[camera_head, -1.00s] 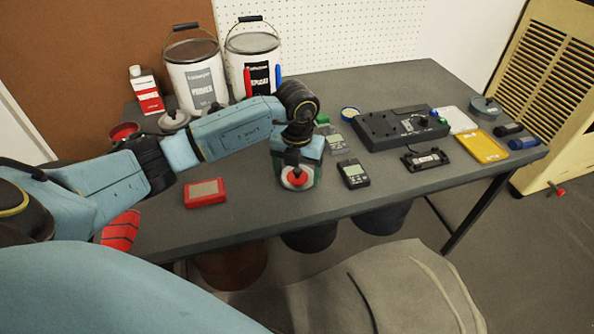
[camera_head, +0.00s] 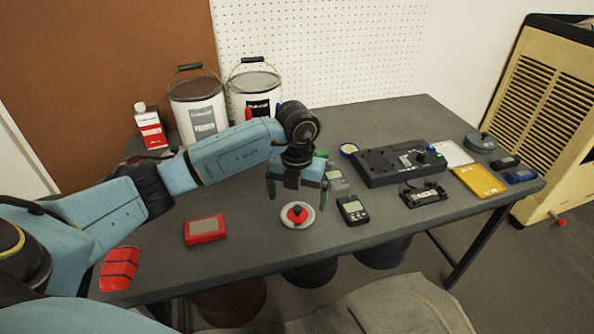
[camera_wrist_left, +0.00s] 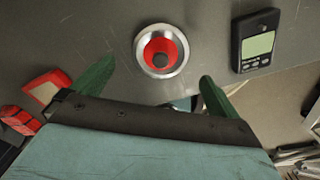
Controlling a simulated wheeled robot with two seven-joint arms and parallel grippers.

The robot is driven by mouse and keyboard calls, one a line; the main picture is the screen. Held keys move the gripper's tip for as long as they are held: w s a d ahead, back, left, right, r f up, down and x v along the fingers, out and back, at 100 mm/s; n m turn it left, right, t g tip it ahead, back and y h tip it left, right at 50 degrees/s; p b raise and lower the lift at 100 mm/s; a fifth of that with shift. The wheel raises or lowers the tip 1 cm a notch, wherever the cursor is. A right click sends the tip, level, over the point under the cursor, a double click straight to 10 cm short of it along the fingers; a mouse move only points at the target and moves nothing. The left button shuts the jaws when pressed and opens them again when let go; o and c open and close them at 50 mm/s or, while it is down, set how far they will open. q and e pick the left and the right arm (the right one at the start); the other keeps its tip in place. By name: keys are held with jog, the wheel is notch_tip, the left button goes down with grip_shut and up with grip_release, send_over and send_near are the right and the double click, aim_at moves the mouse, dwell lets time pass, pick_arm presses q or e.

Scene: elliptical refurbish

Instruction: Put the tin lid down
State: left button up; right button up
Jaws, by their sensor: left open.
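The tin lid (camera_head: 297,215) is a round silver disc with a red centre and a dark knob. It lies flat on the grey table (camera_head: 262,228) near the front edge. It also shows in the left wrist view (camera_wrist_left: 161,51), ahead of the fingers and apart from them. My left gripper (camera_head: 297,200) is open and empty above and just behind the lid. Its two green fingers stand wide apart in the left wrist view (camera_wrist_left: 152,88). My right gripper is not in view.
A red-framed device (camera_head: 205,230) lies left of the lid and a black meter (camera_head: 352,210) close on its right. A black box with knobs (camera_head: 398,162) and a yellow case (camera_head: 478,181) sit further right. Paint buckets (camera_head: 199,112) stand behind. Bare table surrounds the lid.

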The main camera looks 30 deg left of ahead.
aim_at(297, 209)
pick_arm(q)
notch_tip(297, 209, up, 8)
jog(key=p, duration=0.1)
jog(key=shift+f, duration=0.2)
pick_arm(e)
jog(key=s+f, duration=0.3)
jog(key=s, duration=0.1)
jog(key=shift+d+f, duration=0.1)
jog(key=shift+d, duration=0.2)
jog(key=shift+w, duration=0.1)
